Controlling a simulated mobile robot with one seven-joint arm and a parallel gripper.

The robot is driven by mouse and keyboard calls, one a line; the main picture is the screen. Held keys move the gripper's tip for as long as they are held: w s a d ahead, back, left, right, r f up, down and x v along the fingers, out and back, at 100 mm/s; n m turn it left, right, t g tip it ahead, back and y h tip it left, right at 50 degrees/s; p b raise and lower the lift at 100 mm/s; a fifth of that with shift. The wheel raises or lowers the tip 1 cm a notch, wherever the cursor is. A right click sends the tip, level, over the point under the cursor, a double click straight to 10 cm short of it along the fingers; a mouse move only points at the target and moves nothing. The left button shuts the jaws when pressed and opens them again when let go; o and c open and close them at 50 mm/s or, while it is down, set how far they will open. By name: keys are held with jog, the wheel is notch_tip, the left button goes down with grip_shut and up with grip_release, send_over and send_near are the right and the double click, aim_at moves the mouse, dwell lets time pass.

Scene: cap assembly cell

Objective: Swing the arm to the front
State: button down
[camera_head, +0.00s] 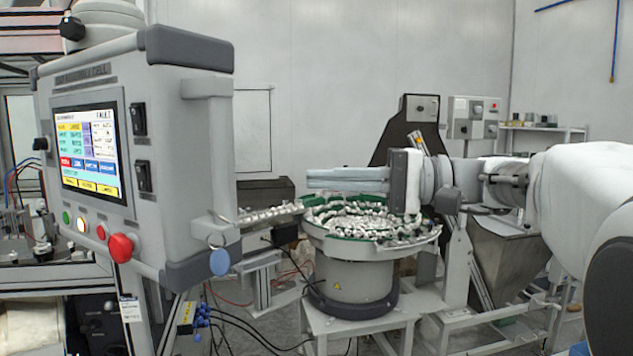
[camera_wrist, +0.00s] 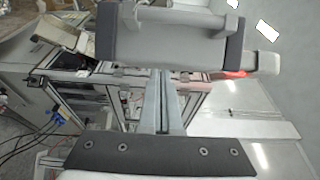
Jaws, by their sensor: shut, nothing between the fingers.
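My arm reaches in from the right edge of the head view, and my gripper (camera_head: 312,180) points left above the round bowl feeder (camera_head: 345,285). Its two long grey fingers lie together with nothing between them. The bowl holds many small pale and dark parts on a green surface. In the wrist view my gripper (camera_wrist: 162,78) shows as two grey fingers side by side, pointing toward the grey control box.
The control panel (camera_head: 190,140) with a lit screen and a red button fills the left, beyond my fingertips. A feed track (camera_head: 270,213) leads from the bowl. A hopper (camera_head: 510,255) stands at right. A shelf (camera_head: 560,128) is behind. Cables lie on the floor.

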jog(key=s+a+p, duration=0.2)
jog(key=s+a, duration=0.1)
jog(key=a, duration=0.6)
jog(key=shift+s+a, duration=0.2)
jog(key=shift+a, duration=0.05)
